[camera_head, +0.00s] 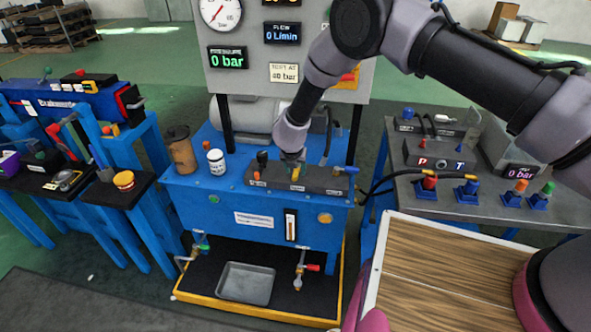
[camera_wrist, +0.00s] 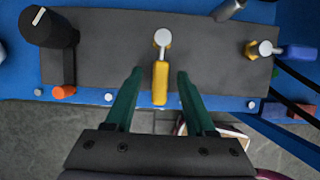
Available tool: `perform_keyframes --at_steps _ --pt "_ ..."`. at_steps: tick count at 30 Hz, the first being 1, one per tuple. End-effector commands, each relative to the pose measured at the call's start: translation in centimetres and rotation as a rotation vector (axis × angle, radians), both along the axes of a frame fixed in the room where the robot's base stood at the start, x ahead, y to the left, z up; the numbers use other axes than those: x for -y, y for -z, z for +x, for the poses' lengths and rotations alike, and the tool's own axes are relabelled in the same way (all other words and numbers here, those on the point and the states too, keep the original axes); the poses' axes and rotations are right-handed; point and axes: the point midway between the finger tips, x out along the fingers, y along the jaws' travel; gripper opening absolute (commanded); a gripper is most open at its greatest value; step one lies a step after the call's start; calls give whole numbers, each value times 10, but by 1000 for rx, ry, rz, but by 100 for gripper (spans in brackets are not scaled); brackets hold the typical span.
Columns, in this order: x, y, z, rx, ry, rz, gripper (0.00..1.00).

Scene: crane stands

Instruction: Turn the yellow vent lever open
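The yellow vent lever (camera_wrist: 160,82) is on the dark valve block (camera_wrist: 110,60), with its round silver pivot at the top and its yellow handle pointing toward my gripper. It also shows small in the head view (camera_head: 295,173). My gripper (camera_wrist: 157,80) is open, with one green finger on each side of the yellow handle. Gaps show between the fingers and the handle, so they appear apart from it. In the head view my gripper (camera_head: 292,158) is directly over the block, and its fingertips are hard to make out.
A black knob (camera_wrist: 48,27) and orange cap are left on the block; a blue-handled valve (camera_wrist: 298,53) is right. A gauge panel (camera_head: 285,50) stands behind, its pressure display reading 0 bar.

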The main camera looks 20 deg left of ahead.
Motion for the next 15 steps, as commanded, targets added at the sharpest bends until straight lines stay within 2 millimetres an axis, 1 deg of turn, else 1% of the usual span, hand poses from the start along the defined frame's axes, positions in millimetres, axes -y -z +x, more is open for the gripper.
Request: perform_keyframes --at_steps 5,8,11,15 --pt "0 -2 -1 0 -1 0 55" --pt "0 -10 -4 0 -1 0 55" --pt "1 -27 -11 1 0 1 55" --pt "3 -54 -22 0 -2 1 55"
